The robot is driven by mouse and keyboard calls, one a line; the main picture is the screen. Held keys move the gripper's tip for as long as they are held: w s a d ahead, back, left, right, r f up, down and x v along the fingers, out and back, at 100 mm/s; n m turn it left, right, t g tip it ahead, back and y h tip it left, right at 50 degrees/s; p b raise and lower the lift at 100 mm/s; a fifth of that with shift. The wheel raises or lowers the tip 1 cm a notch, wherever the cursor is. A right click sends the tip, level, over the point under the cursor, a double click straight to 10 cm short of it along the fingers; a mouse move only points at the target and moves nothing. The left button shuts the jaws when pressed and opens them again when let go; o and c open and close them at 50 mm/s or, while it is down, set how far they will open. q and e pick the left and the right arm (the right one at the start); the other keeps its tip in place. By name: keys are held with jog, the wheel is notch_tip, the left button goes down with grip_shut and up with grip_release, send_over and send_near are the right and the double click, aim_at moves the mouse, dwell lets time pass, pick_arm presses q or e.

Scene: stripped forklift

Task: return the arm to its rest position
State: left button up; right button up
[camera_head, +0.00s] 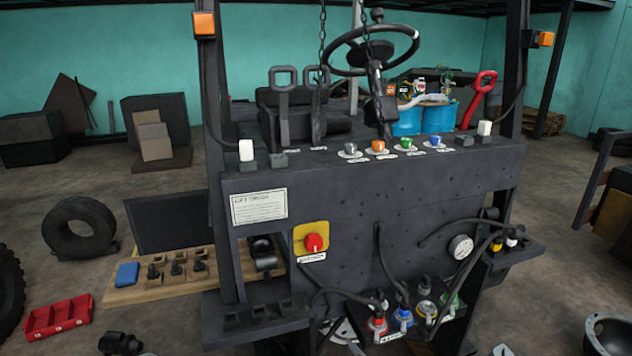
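Neither of my arms nor their grippers can be made out in the head view. The stripped forklift (350,215) stands straight ahead, its dark front panel facing me. A red knob on a yellow plate (312,241) sits on the panel's left part. A round white gauge (461,247) is on its right part. Several coloured connectors with black hoses, among them a red one (377,324), sit low in front of the panel.
A wooden board (150,290) with black parts and a blue block (127,273) lies left of the forklift. A red tray (58,316) and a tyre (80,229) are on the floor at left. A grey ring-shaped part (612,334) is at lower right. Floor between tyre and forklift is partly clear.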

jog(key=s+d+f+m+g, duration=0.1)
jog(key=s+f+m+g, duration=0.1)
jog(key=f, duration=0.3)
jog(key=s+d+f+m+g, duration=0.1)
jog(key=s+d+f, duration=0.1)
jog(key=f, duration=0.4)
jog(key=s+d+f+m+g, duration=0.1)
jog(key=s+f+m+g, duration=0.8)
jog(key=s+f, duration=0.7)
jog(key=s, duration=0.3)
jog(key=shift+s+f, duration=0.25)
jog(key=shift+f, duration=0.1)
